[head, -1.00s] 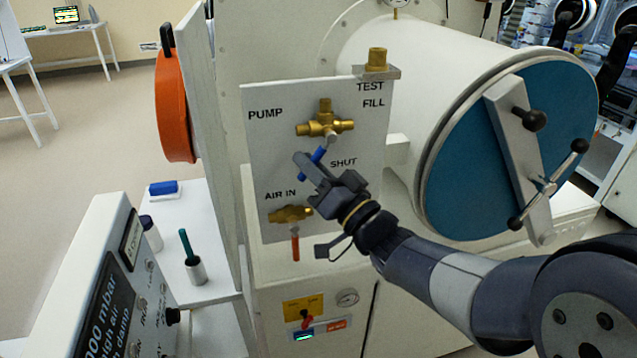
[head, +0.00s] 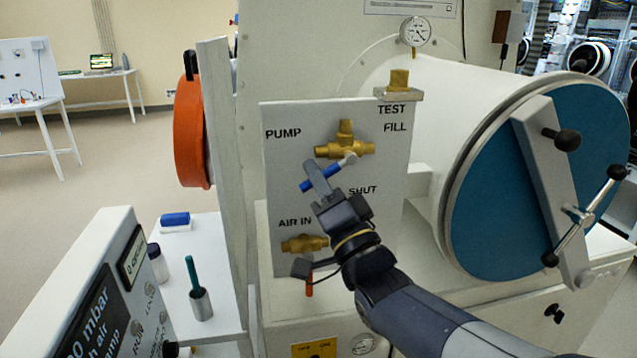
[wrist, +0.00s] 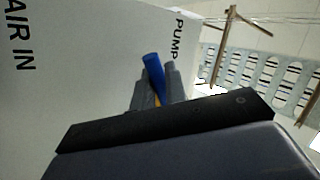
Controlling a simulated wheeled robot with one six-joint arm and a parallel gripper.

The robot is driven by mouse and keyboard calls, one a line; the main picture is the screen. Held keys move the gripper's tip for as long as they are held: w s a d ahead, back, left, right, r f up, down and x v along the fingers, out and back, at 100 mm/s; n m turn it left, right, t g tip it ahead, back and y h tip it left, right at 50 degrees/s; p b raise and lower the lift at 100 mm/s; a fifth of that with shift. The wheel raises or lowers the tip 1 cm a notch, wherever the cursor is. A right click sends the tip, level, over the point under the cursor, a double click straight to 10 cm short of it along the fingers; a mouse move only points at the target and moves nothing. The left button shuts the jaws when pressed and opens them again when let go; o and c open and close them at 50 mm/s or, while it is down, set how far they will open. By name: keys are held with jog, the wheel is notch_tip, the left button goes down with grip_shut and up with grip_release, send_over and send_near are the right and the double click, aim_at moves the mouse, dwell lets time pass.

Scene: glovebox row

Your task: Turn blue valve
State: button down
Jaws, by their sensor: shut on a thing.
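The blue valve handle (head: 308,185) is a lever on the upper brass valve (head: 344,149) of the white panel. It slants from the valve stem down and to the left, pointing between the PUMP and SHUT labels. My gripper (head: 321,179) is shut on the handle, with its fingers across the lever. In the wrist view the blue handle (wrist: 153,72) stands between the two grey fingers (wrist: 158,88), its end sticking out past them. Part of the handle is hidden by the fingers.
A lower brass valve (head: 303,243) with a red handle (head: 309,285) sits under the AIR IN label, close to my wrist. A blue round door (head: 490,200) with a clamp bar stands right. An orange disc (head: 190,130) and a control box (head: 105,290) are left.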

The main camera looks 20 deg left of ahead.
jog(key=c, duration=1.5)
grip_release()
jog(key=b+v, duration=0.2)
jog(key=v, duration=0.8)
jog(key=shift+s+d+f+b, duration=0.25)
jog(key=shift+b, duration=0.05)
jog(key=shift+c, duration=0.4)
